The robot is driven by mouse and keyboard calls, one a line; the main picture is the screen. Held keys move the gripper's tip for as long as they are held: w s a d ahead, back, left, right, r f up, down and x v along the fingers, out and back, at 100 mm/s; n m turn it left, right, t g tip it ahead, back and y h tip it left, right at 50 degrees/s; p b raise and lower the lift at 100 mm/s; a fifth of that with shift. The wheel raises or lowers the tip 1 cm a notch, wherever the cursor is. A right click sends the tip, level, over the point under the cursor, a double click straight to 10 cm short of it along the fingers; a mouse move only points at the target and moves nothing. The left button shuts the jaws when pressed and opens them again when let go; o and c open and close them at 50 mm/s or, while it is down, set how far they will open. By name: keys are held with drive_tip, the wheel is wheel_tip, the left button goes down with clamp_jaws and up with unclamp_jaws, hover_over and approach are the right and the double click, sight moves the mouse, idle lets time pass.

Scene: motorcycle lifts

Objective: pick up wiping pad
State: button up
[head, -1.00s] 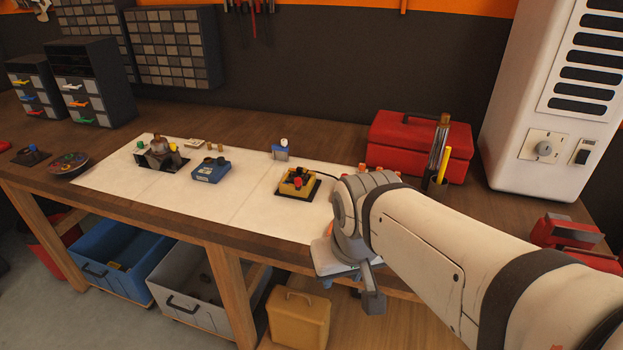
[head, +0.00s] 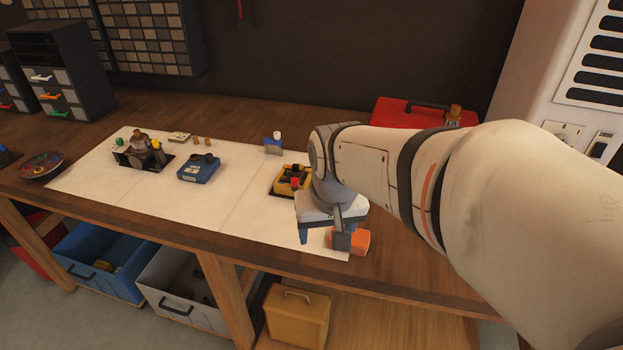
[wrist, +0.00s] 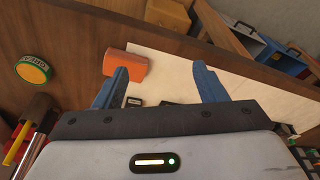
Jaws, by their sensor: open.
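An orange block (head: 362,241), which looks like the wiping pad, lies near the front edge of the workbench, at the right end of the white mat. It also shows in the wrist view (wrist: 126,66), partly covered by the left blue finger. My gripper (head: 322,234) hangs over the right end of the mat, pointing down, just left of the block in the head view. In the wrist view my gripper (wrist: 160,72) has its blue fingers wide apart with nothing between them. The block is beside the left fingertip, not between the fingers; I cannot tell whether they touch.
A yellow bin (head: 286,178) with small parts stands close behind my gripper. A blue box (head: 199,168) is farther left on the white mat (head: 235,215). A red toolbox (head: 400,110) stands behind my arm. A green tape roll (wrist: 34,69) lies on the bench.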

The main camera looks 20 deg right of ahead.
sight(360, 241)
drive_tip(key=shift+o, duration=1.4)
drive_tip(key=w+d+f+m+g, duration=0.1)
drive_tip(key=w+d+f+m, duration=0.1)
drive_tip(key=w+d, duration=0.2)
drive_tip(key=shift+w+p, duration=0.3)
drive_tip(key=shift+w, duration=0.05)
drive_tip(key=o, duration=0.4)
drive_tip(key=w+d+f+m, duration=0.1)
drive_tip(key=d, duration=0.1)
drive_tip(key=w+d+f+m+g, duration=0.1)
drive_tip(key=d+f, duration=0.1)
drive_tip(key=w+d+f+m, duration=0.1)
drive_tip(key=w+d, duration=0.1)
drive_tip(key=shift+f+p, duration=0.35)
drive_tip(key=shift+p, duration=0.05)
drive_tip(key=shift+o, duration=0.2)
drive_tip(key=shift+w+d+f, duration=0.1)
drive_tip(key=shift+d+f, duration=0.05)
drive_tip(key=shift+f, duration=0.55)
drive_tip(key=shift+s+a+f+p, duration=0.15)
drive_tip(key=shift+f+p, duration=0.25)
drive_tip(key=shift+f, duration=1.3)
drive_tip(key=shift+s+a+f+p, duration=0.1)
drive_tip(key=shift+f+p, duration=0.25)
drive_tip(key=shift+f, duration=1.35)
